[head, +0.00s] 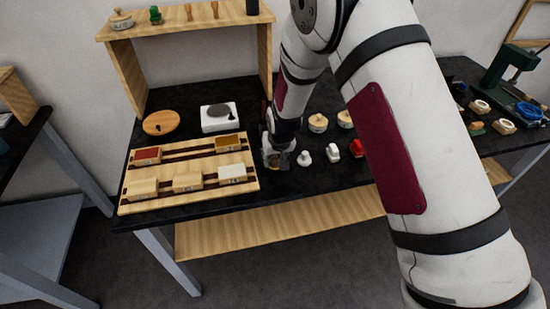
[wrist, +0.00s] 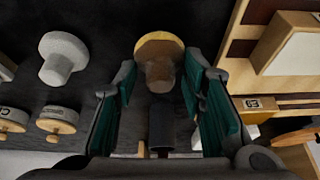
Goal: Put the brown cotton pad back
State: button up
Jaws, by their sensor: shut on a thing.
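My gripper (head: 274,159) is low over the black bench, just right of the wooden rack (head: 130,208). In the wrist view my gripper (wrist: 160,72) has its green-lined fingers closed on either side of a brown knobbed piece, seemingly the brown cotton pad (wrist: 160,77). A round tan disc (wrist: 158,46) shows at its far end. The fingers hide part of it, and I cannot tell whether it touches the bench. In the head view the piece is mostly hidden by my gripper. A white pad (head: 304,158) and a red one (head: 357,149) stand to the right.
The rack holds several label-fronted blocks, one with a red top (head: 147,155). Behind it are a round wooden disc (head: 161,123) and a white device (head: 220,118). Wooden-topped pieces (head: 318,122) stand behind the pads. A wooden shelf (head: 185,25) rises at the back.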

jog(key=shift+f, duration=0.35)
jog(key=shift+f, duration=0.1)
jog(key=o, duration=1)
jog(key=shift+f, duration=0.1)
jog(key=shift+o, duration=0.2)
jog(key=v, duration=1.2)
jog(key=shift+r, duration=0.25)
